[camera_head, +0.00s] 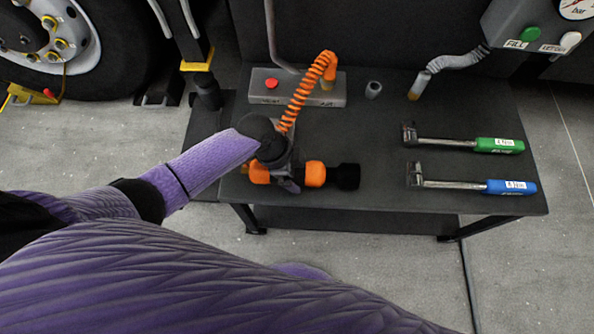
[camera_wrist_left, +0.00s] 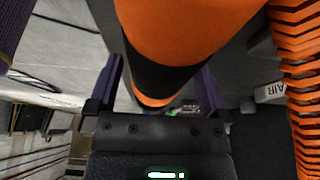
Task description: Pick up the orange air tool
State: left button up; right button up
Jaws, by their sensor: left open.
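The orange air tool (camera_head: 315,174) lies on the dark bench near its front edge, with a black end pointing right. My left gripper (camera_head: 289,182) is over the tool's middle and hides part of it. In the left wrist view the tool's orange and black body (camera_wrist_left: 180,45) fills the top and passes between the two fingers (camera_wrist_left: 160,88). The fingers stand apart on either side of it, and I cannot tell whether they touch it. A coiled orange hose (camera_head: 303,93) rises behind my gripper; its lower end is hidden. My right gripper is out of view.
A torque wrench with a green handle (camera_head: 498,145) and one with a blue handle (camera_head: 510,187) lie at the bench's right. A grey box with a red button (camera_head: 272,84) is at the back. The bench (camera_head: 385,120) is clear between the tool and wrenches.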

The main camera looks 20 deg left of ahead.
pick_arm(q)
jog(key=shift+f, duration=0.2)
dwell(0.3)
grip_shut()
dwell(0.5)
